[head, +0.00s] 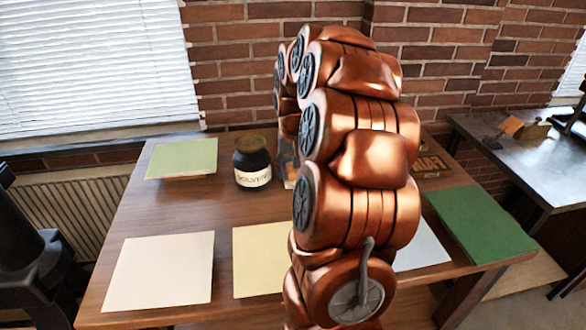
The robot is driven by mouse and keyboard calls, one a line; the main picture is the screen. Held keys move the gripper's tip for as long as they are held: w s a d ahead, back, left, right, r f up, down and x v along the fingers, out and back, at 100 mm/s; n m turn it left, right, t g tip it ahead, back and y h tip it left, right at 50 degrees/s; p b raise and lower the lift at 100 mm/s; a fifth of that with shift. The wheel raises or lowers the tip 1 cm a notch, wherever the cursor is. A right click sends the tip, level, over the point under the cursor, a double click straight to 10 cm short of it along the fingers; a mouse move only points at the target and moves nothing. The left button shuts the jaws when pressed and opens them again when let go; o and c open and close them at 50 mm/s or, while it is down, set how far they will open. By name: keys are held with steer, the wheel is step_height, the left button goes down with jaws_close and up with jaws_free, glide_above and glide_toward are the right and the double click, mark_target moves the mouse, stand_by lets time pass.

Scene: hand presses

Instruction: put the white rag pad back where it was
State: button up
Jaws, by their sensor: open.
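No thing here is clearly recognisable as the white rag pad. The flat whitish pieces on the table are a pinkish-white square (158,272) at the front left and a pale bluish-white square (424,250) at the front right, partly hidden by my arm. I cannot tell whether either is the pad. My copper arm fills the middle of the head view and hides the table behind it. My gripper does not show.
The wooden table (222,208) also holds a pale green square (182,158), a pale yellow square (260,262), a dark green square (482,224) and a dark solvent jar (252,162). A lettered wooden item (432,168) lies behind my arm. A dark bench (535,160) stands right.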

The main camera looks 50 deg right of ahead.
mark_target(293, 170)
steer(key=shift+r, duration=0.1)
step_height(293, 170, up, 12)
steer(key=s+b, duration=0.1)
steer(key=shift+a, duration=0.45)
stand_by(0.6)
steer(key=s+a+n+g+p, duration=0.1)
steer(key=s+a+n+p, duration=0.15)
steer(key=a, duration=0.85)
steer(key=s+a+n+p, duration=0.2)
steer(key=s+a, duration=0.2)
steer(key=a, duration=0.7)
steer(key=s+a+f+n+g+p, duration=0.1)
steer(key=s+a, duration=0.3)
steer(key=s, duration=0.4)
steer(key=s+a+f+n+g+p, duration=0.1)
steer(key=s+a+f+n+p, duration=0.1)
steer(key=s+a, duration=0.3)
steer(key=s+p, duration=0.1)
steer(key=s, duration=0.2)
steer(key=shift+a+f+y, duration=0.2)
steer(key=shift+f+y, duration=0.1)
steer(key=shift+y, duration=0.1)
